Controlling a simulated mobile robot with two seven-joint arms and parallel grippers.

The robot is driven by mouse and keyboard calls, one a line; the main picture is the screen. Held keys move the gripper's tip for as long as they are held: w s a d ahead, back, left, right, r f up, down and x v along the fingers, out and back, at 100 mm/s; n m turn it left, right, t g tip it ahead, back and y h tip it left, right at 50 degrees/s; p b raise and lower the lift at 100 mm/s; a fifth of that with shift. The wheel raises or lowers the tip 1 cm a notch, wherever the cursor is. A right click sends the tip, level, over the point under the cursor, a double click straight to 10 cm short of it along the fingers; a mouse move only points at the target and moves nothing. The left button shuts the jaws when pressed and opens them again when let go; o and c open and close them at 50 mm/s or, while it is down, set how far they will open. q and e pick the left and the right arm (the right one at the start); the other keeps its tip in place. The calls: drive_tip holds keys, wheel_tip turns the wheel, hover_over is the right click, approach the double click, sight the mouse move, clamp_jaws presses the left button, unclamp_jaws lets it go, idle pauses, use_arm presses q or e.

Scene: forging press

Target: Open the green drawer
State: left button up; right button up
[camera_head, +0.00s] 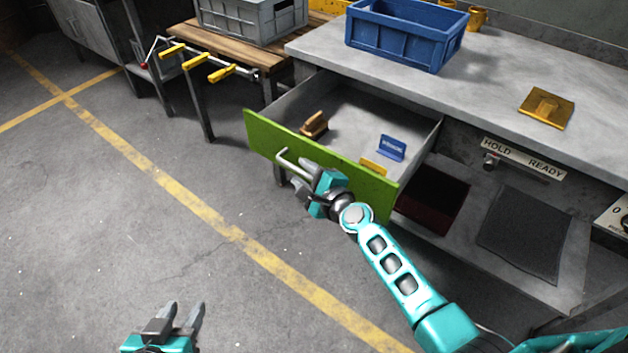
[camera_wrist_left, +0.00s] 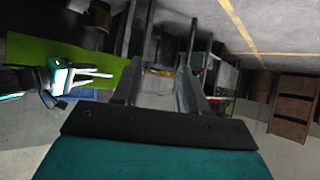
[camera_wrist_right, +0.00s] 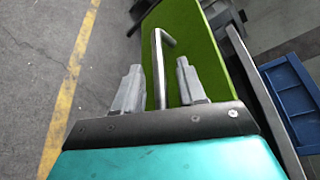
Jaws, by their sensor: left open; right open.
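The green drawer (camera_head: 320,162) is pulled out from under the workbench, and its inside shows. Its bar handle (camera_head: 296,162) is on the green front. My right gripper (camera_head: 296,179) is at the handle; in the right wrist view the open fingers (camera_wrist_right: 158,85) stand on either side of the handle bar (camera_wrist_right: 159,66), with gaps visible. In the drawer are a brown brush-like item (camera_head: 314,124), a blue card (camera_head: 392,147) and a yellow item (camera_head: 373,168). My left gripper (camera_head: 182,312) is open and empty, low over the floor, away from the drawer.
A blue crate (camera_head: 405,38) and a gold plate (camera_head: 545,108) are on the workbench (camera_head: 490,85). A wooden side table (camera_head: 225,48) with a grey crate (camera_head: 250,20) and yellow-handled rods (camera_head: 222,74) stands left of the drawer. The floor in front is clear.

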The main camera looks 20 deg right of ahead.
use_arm(q)
drive_tip(key=shift+s+a+r+p, duration=0.35)
drive_tip(key=shift+a+p, duration=0.1)
drive_tip(key=shift+p, duration=0.6)
use_arm(e)
drive_tip(key=v, duration=1.2)
drive_tip(key=shift+s, duration=0.35)
use_arm(q)
drive_tip(key=shift+w, duration=0.1)
use_arm(e)
drive_tip(key=shift+d+r, duration=0.1)
use_arm(q)
drive_tip(key=shift+r, duration=0.1)
drive_tip(key=r+p, duration=0.1)
drive_tip(key=a+r+p, duration=0.1)
drive_tip(key=p, duration=0.1)
drive_tip(key=s+r+p, duration=0.1)
drive_tip(key=p, duration=0.1)
drive_tip(key=shift+a+y, duration=0.35)
drive_tip(key=shift+y, duration=0.05)
use_arm(e)
drive_tip(key=s+n+g+h, duration=0.1)
drive_tip(key=s+n+g, duration=0.1)
drive_tip(key=s+n, duration=0.4)
drive_tip(key=s+d+n+g+h, duration=0.1)
drive_tip(key=s+n, duration=0.6)
drive_tip(key=n, duration=1)
drive_tip(key=shift+s+d+f+g+h, duration=0.25)
drive_tip(key=shift+s+f+g+h, duration=0.05)
drive_tip(key=shift+f+g+h, duration=0.2)
